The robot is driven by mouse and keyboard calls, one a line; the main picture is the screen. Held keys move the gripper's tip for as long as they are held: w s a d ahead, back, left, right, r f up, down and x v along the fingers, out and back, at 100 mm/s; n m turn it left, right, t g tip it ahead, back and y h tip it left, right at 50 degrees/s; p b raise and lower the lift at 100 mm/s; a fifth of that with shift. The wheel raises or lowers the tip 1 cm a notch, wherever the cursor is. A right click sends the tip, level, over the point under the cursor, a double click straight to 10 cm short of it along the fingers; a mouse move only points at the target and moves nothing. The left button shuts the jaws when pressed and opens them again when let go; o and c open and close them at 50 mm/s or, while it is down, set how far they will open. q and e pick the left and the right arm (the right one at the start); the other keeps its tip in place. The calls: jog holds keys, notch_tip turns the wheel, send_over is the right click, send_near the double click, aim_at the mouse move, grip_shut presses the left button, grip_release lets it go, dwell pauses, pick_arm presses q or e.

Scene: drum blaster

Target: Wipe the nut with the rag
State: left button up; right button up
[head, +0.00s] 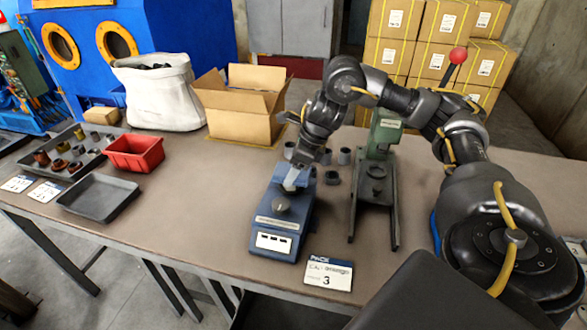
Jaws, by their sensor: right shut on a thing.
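My right gripper (299,172) reaches down over the blue bench device (267,222) in the middle of the table. It is shut on a small pale grey thing (292,181), just above and behind the device's round knob (281,203). I cannot tell whether this thing is the rag or a nut, nor whether it touches the device. Several rusty and grey nut-like rings (58,165) lie in the dark tray (112,131) at the left. No rag can be made out for sure. My left gripper is not in view.
A green press (383,140) stands right of the device, with several grey cylinders (344,156) between. At left are a red bin (134,153), an empty grey tray (98,197) and a white sack (158,95). An open carton (240,122) stands behind. A sign (328,274) is in front.

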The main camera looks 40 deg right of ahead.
jog(key=shift+f, duration=0.4)
dwell(0.3)
jog(key=shift+s, duration=0.1)
jog(key=shift+s+d, duration=0.7)
jog(key=shift+s, duration=0.15)
jog(key=shift+w, duration=0.1)
jog(key=shift+w+a+r, duration=0.1)
jog(key=shift+w+a, duration=0.4)
jog(key=shift+w, duration=0.05)
jog(key=shift+w+a+p, duration=0.25)
jog(key=shift+w+a, duration=0.2)
jog(key=shift+w, duration=0.15)
jog(key=shift+w+a+p, duration=0.2)
jog(key=shift+w+a, duration=0.2)
jog(key=shift+w, duration=0.2)
jog(key=shift+s, duration=0.1)
jog(key=shift+s+d, duration=0.7)
jog(key=shift+s, duration=0.2)
jog(key=shift+s+d, duration=0.65)
jog(key=shift+s, duration=0.2)
